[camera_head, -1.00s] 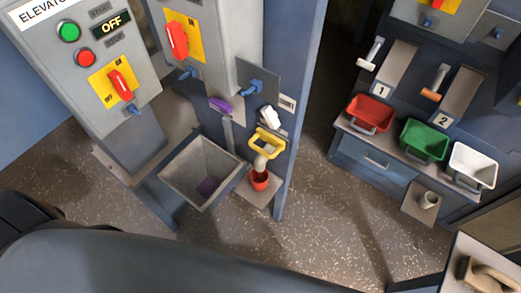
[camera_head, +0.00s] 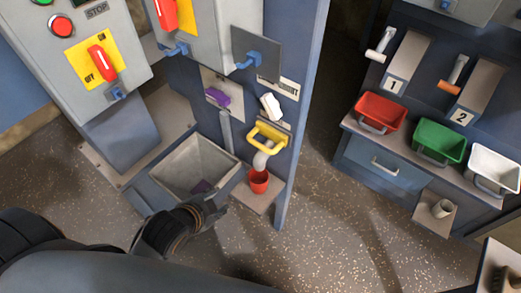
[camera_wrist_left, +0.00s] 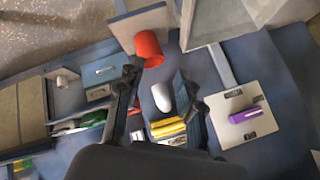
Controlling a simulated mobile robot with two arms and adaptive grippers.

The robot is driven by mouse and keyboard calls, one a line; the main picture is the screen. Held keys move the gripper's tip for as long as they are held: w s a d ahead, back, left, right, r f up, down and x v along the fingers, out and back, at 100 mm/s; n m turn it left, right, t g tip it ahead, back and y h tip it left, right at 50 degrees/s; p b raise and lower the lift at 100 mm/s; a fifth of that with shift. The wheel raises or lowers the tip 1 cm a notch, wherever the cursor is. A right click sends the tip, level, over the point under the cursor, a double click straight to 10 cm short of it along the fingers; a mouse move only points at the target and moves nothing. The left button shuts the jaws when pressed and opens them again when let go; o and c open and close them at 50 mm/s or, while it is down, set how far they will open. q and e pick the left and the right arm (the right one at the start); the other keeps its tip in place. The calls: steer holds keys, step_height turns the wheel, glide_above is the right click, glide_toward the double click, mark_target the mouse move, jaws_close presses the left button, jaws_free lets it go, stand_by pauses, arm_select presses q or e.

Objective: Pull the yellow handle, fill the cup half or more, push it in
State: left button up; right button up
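The yellow handle (camera_head: 268,137) sits on the blue panel, above a pale spout (camera_head: 262,160). The red cup (camera_head: 259,181) stands on a small shelf directly under the spout; how full it is cannot be told. My left gripper (camera_head: 213,207) is in front of the grey hopper, to the left of and lower than the cup in the picture. In the left wrist view its two fingers (camera_wrist_left: 163,92) are spread and empty. The red cup (camera_wrist_left: 150,48), the pale spout (camera_wrist_left: 162,97) and the yellow handle (camera_wrist_left: 167,127) show beyond them. My right gripper is not in view.
An open grey hopper (camera_head: 178,176) stands left of the cup. A purple handle (camera_head: 217,97) and a white handle (camera_head: 270,106) are on the panel above. Red (camera_head: 380,112), green (camera_head: 440,141) and white (camera_head: 494,169) bins sit at the right. The floor between is clear.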

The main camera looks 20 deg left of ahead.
mark_target(261, 144)
arm_select(q)
steer(key=w+d+r+m+t+h, duration=0.2)
steer(key=w+r+m+t+h, duration=0.3)
steer(key=r+m, duration=0.5)
steer(key=w+d+f, duration=0.1)
steer(key=w, duration=0.3)
steer(key=w+d+f+m, duration=0.1)
steer(key=w+d+f, duration=0.1)
steer(key=w, duration=0.2)
steer(key=w+d+f+m+t, duration=0.1)
steer(key=w, duration=0.2)
steer(key=shift+w+d+f, duration=0.25)
steer(key=shift+w+d, duration=0.15)
steer(key=shift+c, duration=0.2)
jaws_close()
